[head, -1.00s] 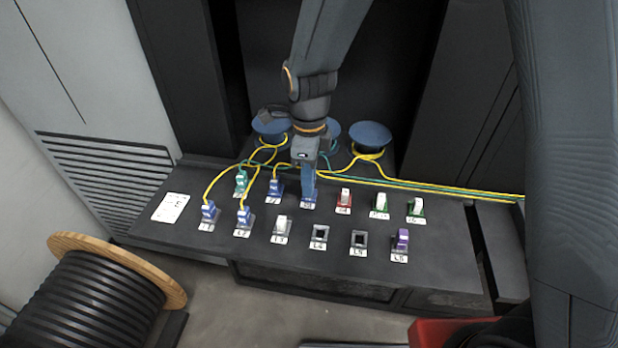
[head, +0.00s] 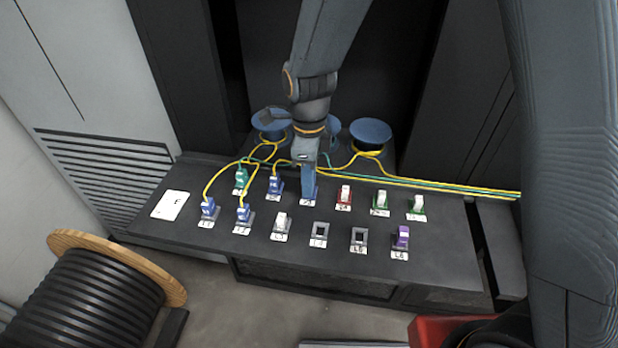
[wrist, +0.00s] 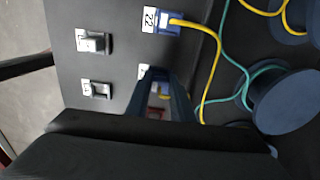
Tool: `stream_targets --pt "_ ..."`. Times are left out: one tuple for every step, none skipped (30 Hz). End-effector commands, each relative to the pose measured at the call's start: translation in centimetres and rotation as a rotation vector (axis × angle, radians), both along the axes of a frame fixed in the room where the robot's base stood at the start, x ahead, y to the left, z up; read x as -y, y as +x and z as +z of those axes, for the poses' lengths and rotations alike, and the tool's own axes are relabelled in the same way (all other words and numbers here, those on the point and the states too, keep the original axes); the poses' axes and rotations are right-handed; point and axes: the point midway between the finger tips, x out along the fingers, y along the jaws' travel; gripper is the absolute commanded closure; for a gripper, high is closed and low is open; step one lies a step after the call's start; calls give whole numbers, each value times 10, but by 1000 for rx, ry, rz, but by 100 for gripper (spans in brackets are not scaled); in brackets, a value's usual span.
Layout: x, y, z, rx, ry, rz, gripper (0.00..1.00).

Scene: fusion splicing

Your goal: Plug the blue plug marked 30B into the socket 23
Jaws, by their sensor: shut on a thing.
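My gripper (head: 308,196) points down over the third place of the back row, just right of the blue plug at the socket labelled 22 (wrist: 149,19). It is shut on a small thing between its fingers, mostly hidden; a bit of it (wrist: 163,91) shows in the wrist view. I cannot read a marking on it. A yellow cable runs from the spools toward the gripper. The label (wrist: 143,71) at this place is partly covered, so its number is not readable. I cannot tell whether the held thing is seated in the socket or just above it.
Blue plugs with yellow cables (head: 208,209) (head: 243,214) stand front left. A teal plug (head: 241,178) stands back left. Red (head: 344,196), green and purple (head: 402,236) ones stand to the right. Two front sockets (head: 320,232) (head: 358,238) are empty. Cable spools (head: 371,134) stand behind.

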Motion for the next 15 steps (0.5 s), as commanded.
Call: stream_targets --pt "0 0 0 0 0 0 100" --pt "0 0 0 0 0 0 100" --pt "0 0 0 0 0 0 74" --pt "0 0 0 0 0 0 69" --pt "0 0 0 0 0 0 64" --pt "0 0 0 0 0 0 57" --pt "0 0 0 0 0 0 57" --pt "0 0 0 0 0 0 57" --pt "0 0 0 0 0 0 57" --pt "0 0 0 0 0 0 57" --pt "0 0 0 0 0 0 57" --pt "0 0 0 0 0 0 57" --pt "0 0 0 0 0 0 57" --pt "0 0 0 0 0 0 57" --pt "0 0 1 0 0 0 57"
